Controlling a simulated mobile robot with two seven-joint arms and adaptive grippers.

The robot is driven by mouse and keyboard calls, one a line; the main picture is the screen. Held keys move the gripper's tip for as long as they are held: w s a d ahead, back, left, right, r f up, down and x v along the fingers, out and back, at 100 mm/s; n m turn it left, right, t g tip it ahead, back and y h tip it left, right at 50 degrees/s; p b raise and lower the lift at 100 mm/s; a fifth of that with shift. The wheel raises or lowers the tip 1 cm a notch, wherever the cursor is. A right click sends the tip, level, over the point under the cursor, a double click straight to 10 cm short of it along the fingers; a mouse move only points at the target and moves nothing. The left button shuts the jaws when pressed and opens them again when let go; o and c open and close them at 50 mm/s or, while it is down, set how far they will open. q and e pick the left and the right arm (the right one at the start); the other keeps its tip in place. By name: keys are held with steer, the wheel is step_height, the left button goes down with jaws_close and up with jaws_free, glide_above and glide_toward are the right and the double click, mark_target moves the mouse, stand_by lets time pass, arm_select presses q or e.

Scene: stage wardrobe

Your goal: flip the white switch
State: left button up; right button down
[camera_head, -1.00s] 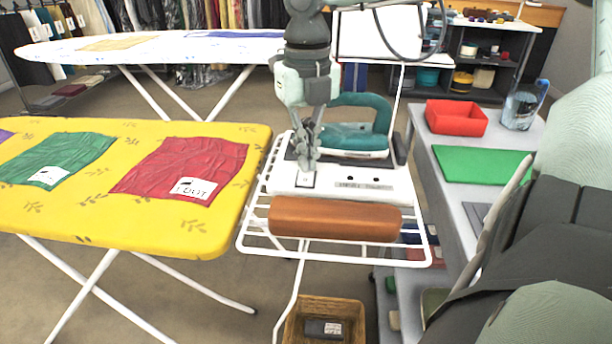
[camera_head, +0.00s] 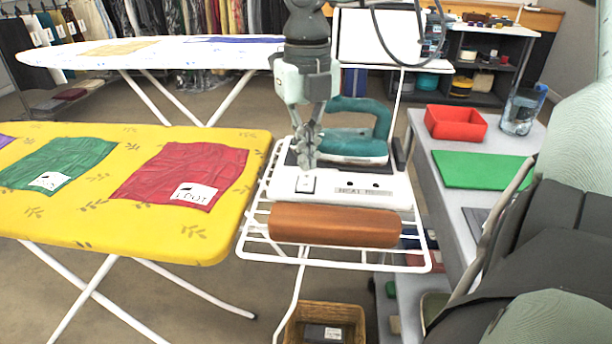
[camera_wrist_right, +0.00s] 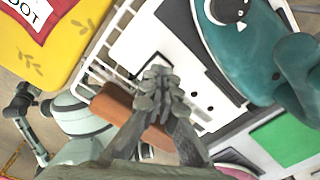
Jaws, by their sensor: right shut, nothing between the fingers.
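The white switch (camera_head: 305,184) is a small dark-framed square at the left end of the white iron station (camera_head: 395,188), beside two dark holes and a label. My right gripper (camera_head: 308,164) points down right at the switch, with its fingers shut and empty. I cannot tell whether the fingertips touch it. In the right wrist view the shut fingertips (camera_wrist_right: 158,74) lie over the white panel (camera_wrist_right: 213,85) and hide the switch.
A teal iron (camera_head: 355,145) stands just behind the switch. A brown roll (camera_head: 335,224) lies in front on the white wire rack (camera_head: 345,264). A yellow ironing board (camera_head: 120,220) is at left. A grey table (camera_head: 450,205) with a red tray (camera_head: 455,122) is at right.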

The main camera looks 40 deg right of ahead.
mark_target(307, 176)
steer(key=shift+r+p, duration=1.1)
steer(key=shift+r, duration=1.3)
